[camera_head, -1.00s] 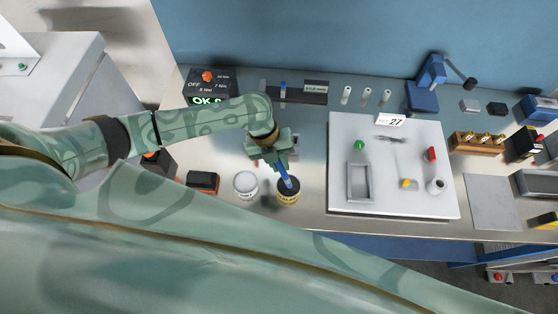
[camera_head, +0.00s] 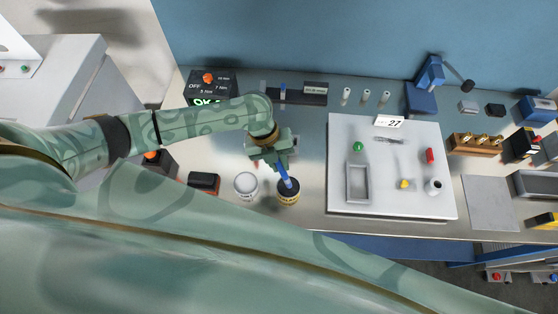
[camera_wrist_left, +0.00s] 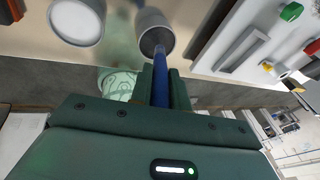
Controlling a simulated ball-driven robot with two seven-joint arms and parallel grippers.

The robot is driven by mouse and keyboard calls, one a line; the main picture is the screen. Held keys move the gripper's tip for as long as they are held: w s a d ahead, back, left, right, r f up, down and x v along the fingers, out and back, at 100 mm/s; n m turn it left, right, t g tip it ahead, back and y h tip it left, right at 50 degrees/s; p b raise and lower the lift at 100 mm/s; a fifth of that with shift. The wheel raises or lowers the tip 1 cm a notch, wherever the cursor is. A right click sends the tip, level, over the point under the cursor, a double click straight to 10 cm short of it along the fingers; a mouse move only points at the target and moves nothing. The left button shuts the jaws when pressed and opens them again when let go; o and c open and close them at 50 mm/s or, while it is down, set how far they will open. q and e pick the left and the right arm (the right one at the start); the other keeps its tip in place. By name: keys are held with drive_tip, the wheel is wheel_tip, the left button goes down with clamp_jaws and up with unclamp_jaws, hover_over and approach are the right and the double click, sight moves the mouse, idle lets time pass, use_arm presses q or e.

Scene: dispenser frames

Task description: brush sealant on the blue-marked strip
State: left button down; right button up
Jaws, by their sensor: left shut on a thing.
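My left gripper (camera_head: 276,158) is shut on the blue handle of a brush (camera_head: 285,174). The brush points down into a dark pot with a yellow band (camera_head: 288,196), and its tip is hidden inside. In the left wrist view the blue handle (camera_wrist_left: 160,82) runs from between the fingers to the mouth of the pot (camera_wrist_left: 156,38). A small blue mark (camera_head: 283,88) shows at the dark rack at the back; I cannot tell whether it is the blue-marked strip. My right gripper is not in view.
A white-topped jar (camera_head: 245,184) stands just left of the pot. A torque box (camera_head: 222,85) stands at back left.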

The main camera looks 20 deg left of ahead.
use_arm(q)
drive_tip(key=shift+r+p, duration=2.75)
drive_tip(key=shift+r, duration=0.35)
drive_tip(key=shift+f, duration=0.1)
